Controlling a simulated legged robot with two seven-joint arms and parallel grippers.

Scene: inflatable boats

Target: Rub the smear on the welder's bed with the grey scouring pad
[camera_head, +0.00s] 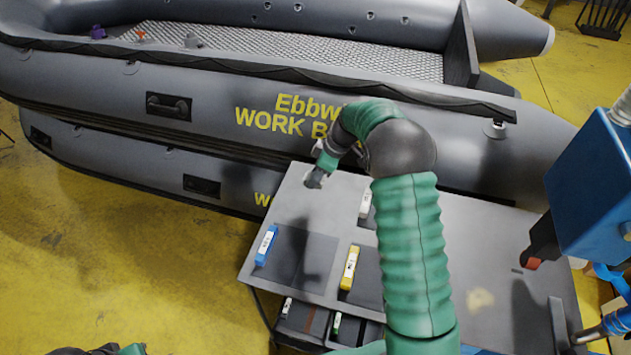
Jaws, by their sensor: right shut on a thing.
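My right gripper (317,172) is at the end of the green arm, above the back left part of the grey bench top. It is shut on a small dark grey piece, the grey scouring pad (312,181), which is partly hidden by the fingers. A pale yellowish smear (480,299) lies on the grey bed (462,243), right of my arm and well apart from the pad. The blue welder (592,190) stands at the right edge. A small green and dark part of my left arm shows at the bottom left; its gripper is not visible.
Blue (266,246), yellow (349,268) and white (365,204) labelled pieces sit at dark panels on the bench's left half. Grey inflatable boats (230,105) lie behind the bench. My right forearm crosses its middle. The bed around the smear is mostly clear.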

